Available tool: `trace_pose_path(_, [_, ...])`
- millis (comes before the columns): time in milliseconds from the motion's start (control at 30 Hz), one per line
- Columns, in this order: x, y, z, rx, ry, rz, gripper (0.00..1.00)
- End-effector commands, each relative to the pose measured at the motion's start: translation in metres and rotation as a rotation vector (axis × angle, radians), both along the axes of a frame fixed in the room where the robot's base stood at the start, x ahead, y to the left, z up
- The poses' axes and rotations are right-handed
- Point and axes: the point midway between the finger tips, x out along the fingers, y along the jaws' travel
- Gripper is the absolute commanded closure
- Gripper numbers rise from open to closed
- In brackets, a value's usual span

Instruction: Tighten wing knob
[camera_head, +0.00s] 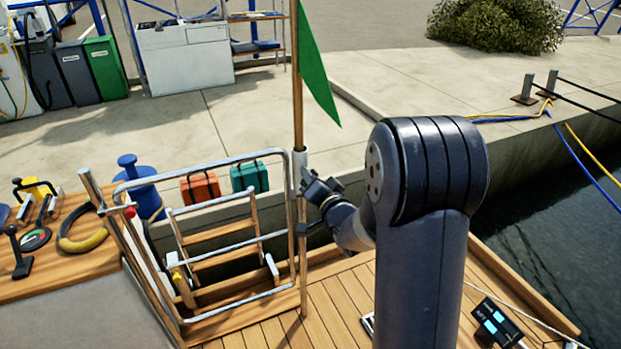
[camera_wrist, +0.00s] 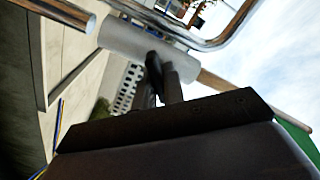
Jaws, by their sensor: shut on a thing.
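The wooden flagstaff (camera_head: 298,85) with its green flag (camera_head: 318,75) stands upright in a pale tubular socket (camera_head: 300,165) beside the chrome rail. My gripper (camera_head: 313,187) reaches in from the right, at the socket's side. In the wrist view, the white socket (camera_wrist: 140,42) crosses the top, and the dark fingers of my gripper (camera_wrist: 163,75) meet its side. The gripper is shut on a small dark part there, which appears to be the wing knob. The knob is mostly hidden by the fingers, and its angle cannot be made out.
The chrome rail (camera_head: 225,155) and a folded wooden ladder (camera_head: 222,230) stand left of the socket. Orange (camera_head: 200,188) and teal (camera_head: 249,177) cases lie behind the rail. A black device with lit screens (camera_head: 495,322) sits on the deck at right. Open water lies beyond the deck edge.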

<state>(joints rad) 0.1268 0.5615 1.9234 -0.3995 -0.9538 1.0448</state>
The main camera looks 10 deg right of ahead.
Motion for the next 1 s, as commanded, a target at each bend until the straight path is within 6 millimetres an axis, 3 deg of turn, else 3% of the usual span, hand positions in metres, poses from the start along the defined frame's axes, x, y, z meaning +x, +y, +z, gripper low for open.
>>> trace_pose_path(600, [0.0003, -0.0012, -0.0021, 0.544, 0.11, 0.0, 1.0])
trace_pose_path(1000, [0.0003, -0.0014, -0.0038, 0.733, 0.148, 0.0, 1.0])
